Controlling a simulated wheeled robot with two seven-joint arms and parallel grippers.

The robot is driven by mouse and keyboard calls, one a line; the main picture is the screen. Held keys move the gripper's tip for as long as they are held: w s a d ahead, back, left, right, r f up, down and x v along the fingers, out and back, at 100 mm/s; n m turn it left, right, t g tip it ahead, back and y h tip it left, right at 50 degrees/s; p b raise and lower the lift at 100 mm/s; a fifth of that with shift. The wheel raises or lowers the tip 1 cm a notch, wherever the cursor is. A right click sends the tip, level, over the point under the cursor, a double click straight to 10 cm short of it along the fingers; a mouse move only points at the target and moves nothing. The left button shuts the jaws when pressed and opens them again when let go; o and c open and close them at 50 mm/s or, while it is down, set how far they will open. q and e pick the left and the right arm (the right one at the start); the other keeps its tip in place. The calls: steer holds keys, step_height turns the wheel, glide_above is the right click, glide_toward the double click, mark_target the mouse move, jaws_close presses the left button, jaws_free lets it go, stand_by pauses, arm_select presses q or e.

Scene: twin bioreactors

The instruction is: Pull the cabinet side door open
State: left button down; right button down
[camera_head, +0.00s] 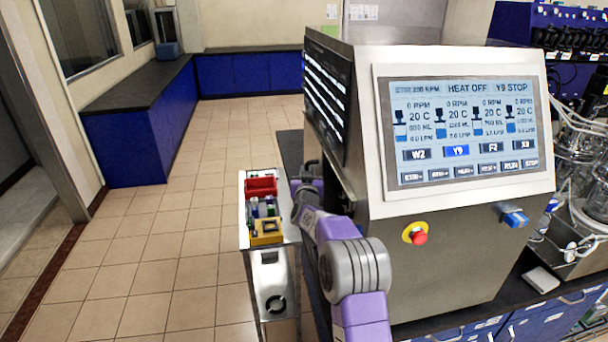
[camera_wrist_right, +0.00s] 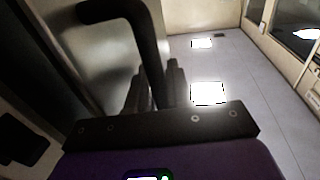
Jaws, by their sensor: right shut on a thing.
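The steel cabinet (camera_head: 440,245) with a lit screen stands at the centre right of the head view. Its left side carries a dark louvred panel (camera_head: 327,95). My purple and grey right arm reaches along that side, with the right gripper (camera_head: 309,170) small and partly hidden at its far end. In the right wrist view a black bar handle (camera_wrist_right: 150,45) curves out from a grey metal door surface (camera_wrist_right: 105,55). The dark fingers of my right gripper (camera_wrist_right: 155,90) are shut on the handle. How far the door stands open cannot be told. My left gripper is out of view.
A narrow cart (camera_head: 272,270) with a red bin (camera_head: 261,187) and a yellow holder (camera_head: 266,231) stands just left of my right arm. Tiled floor (camera_head: 170,255) is free further left. A red stop button (camera_head: 416,234) sits on the cabinet's front. Glassware (camera_head: 578,160) stands at the right.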

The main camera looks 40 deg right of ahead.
steer(key=c, duration=1.4)
jaws_free()
steer(key=v, duration=0.7)
steer(key=shift+s+a, duration=0.15)
steer(key=shift+s, duration=0.1)
